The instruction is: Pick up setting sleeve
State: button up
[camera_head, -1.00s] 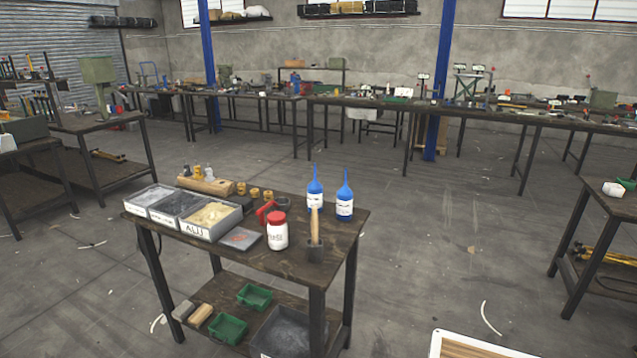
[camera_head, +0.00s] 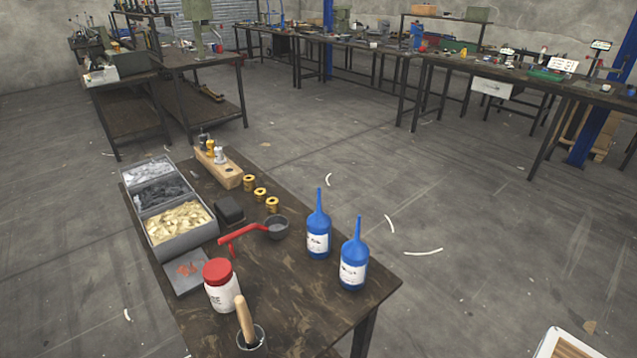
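No part on the near table (camera_head: 310,310) is marked as the setting sleeve, and I cannot tell for sure which one it is. Three short brass-coloured flanged pieces (camera_head: 260,194) stand in a row on the table. Just left of them is a wooden block (camera_head: 225,172) with small upright pieces, dark, brass and silver (camera_head: 219,154), on it. My gripper is in neither frame.
Left edge: grey bins (camera_head: 180,228) of small parts. Around the middle: a black box (camera_head: 229,209), red-handled ladle (camera_head: 250,231), white red-lidded jar (camera_head: 221,288), wooden-handled tool in a pot (camera_head: 247,320), blue bottles (camera_head: 318,240).

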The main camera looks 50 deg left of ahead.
aim_at(272, 203)
jog(key=i+u, duration=0.35)
jog(key=i+l+u, duration=0.55)
jog(key=i+u, duration=0.15)
jog(key=i+l+u, duration=0.1)
jog(key=u, duration=0.35)
jog(key=i+l+u, duration=0.2)
jog(key=u, duration=0.25)
jog(key=i+l+u, duration=0.2)
jog(key=u, duration=0.25)
jog(key=i+l+u, duration=0.1)
jog(key=l+u, duration=0.5)
jog(key=u, duration=0.3)
jog(key=i+l+u, duration=0.25)
jog(key=u, duration=0.15)
jog(key=i+l+u, duration=0.2)
jog(key=l+u, duration=0.2)
